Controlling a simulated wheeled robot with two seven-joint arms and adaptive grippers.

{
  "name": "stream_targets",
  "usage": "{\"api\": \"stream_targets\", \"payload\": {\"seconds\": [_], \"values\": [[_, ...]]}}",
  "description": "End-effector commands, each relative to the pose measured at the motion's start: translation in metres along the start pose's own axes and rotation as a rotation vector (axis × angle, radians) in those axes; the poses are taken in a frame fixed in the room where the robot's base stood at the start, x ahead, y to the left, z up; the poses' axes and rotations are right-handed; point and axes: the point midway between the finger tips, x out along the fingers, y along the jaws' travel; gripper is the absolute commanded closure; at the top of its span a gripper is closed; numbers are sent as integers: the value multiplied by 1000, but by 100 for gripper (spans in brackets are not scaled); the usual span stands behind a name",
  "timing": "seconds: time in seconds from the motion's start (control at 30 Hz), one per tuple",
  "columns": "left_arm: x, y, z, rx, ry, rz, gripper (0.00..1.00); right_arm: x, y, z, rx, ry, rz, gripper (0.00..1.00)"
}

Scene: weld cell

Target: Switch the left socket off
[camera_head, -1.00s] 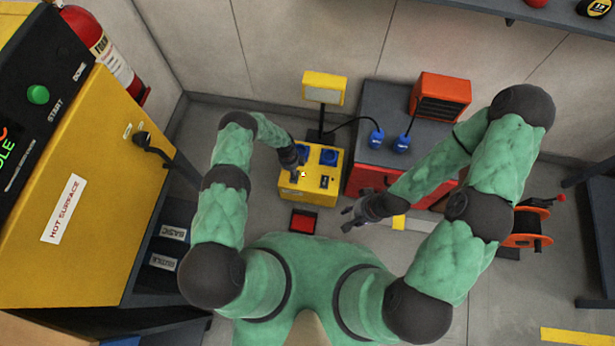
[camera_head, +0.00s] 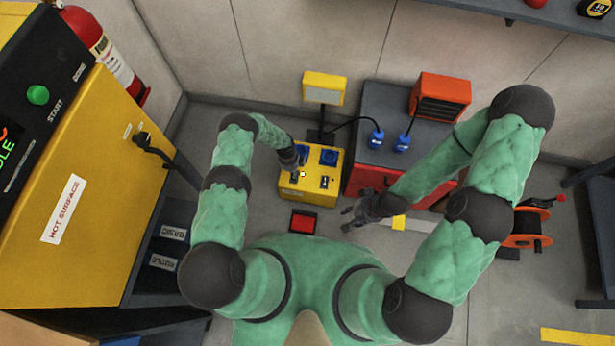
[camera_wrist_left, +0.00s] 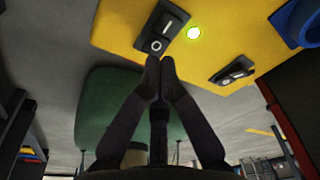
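The yellow socket box (camera_head: 296,192) stands on the floor. The left blue socket (camera_head: 303,150) is partly covered by my left gripper (camera_head: 296,171); the right blue socket (camera_head: 329,157) is in clear view. In the left wrist view, the left rocker switch (camera_wrist_left: 161,27), marked I and O, has a lit yellow-green lamp (camera_wrist_left: 194,33) beside it. My left gripper's fingertips (camera_wrist_left: 160,64) are together and empty, just short of the switch's O end; contact cannot be told. The right switch (camera_wrist_left: 231,73) has no lit lamp by it. My right gripper (camera_head: 346,217) is open and empty, away from the box.
A grey-topped red cabinet (camera_head: 371,103) stands right of the box, with two blue plugs (camera_head: 376,139) and an orange heater (camera_head: 441,95) on it. A yellow work lamp (camera_head: 324,88) stands behind the box. A red pad (camera_head: 303,222) lies in front.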

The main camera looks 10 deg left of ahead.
Motion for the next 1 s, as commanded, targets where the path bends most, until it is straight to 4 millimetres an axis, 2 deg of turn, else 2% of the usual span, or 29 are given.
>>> {"api": "stream_targets", "payload": {"seconds": [1.0], "values": [[7,0,1,0,1,1,100,0,0,0,0,0,0,60]]}}
